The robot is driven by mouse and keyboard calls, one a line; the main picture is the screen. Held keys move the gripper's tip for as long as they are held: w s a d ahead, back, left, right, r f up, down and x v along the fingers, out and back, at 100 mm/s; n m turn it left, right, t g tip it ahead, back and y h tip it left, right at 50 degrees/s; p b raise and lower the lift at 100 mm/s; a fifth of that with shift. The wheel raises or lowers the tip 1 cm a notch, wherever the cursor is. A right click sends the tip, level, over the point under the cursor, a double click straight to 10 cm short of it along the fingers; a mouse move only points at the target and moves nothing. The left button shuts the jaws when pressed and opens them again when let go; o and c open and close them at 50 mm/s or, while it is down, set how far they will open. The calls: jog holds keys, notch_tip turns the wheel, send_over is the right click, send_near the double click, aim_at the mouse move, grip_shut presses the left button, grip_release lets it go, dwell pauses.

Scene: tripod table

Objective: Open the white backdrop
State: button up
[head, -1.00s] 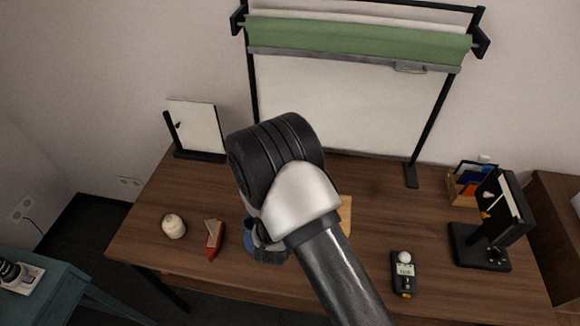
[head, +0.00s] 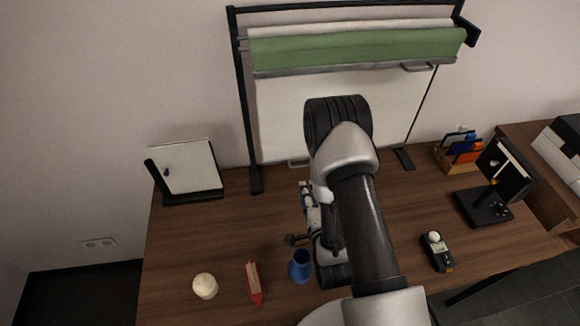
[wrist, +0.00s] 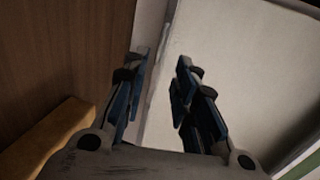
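The white backdrop (head: 285,115) hangs from a black stand behind the green roll (head: 350,48). It reaches down close to the table top, with a grey handle (head: 298,163) at its lower edge. In the wrist view the white sheet (wrist: 235,70) fills the right side, with its grey lower edge bar (wrist: 155,75) seen beyond the fingers. My gripper (head: 304,187) is just in front of and below the handle, partly hidden by my arm. In the wrist view my gripper (wrist: 163,57) has its fingers apart with nothing between them; contact with the bar cannot be told.
On the wooden table (head: 190,240) stand a white candle-like jar (head: 205,286), a red object (head: 254,284), a blue vase (head: 300,266) and a light meter (head: 437,252). A framed panel (head: 186,168) stands left; an organizer (head: 458,155) and black stand (head: 485,205) stand right.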

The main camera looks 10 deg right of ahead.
jog(key=b+x, duration=0.2)
jog(key=x, duration=0.9)
jog(key=shift+w+d+b, duration=0.1)
jog(key=shift+b, duration=0.25)
jog(key=shift+c, duration=0.5)
grip_shut()
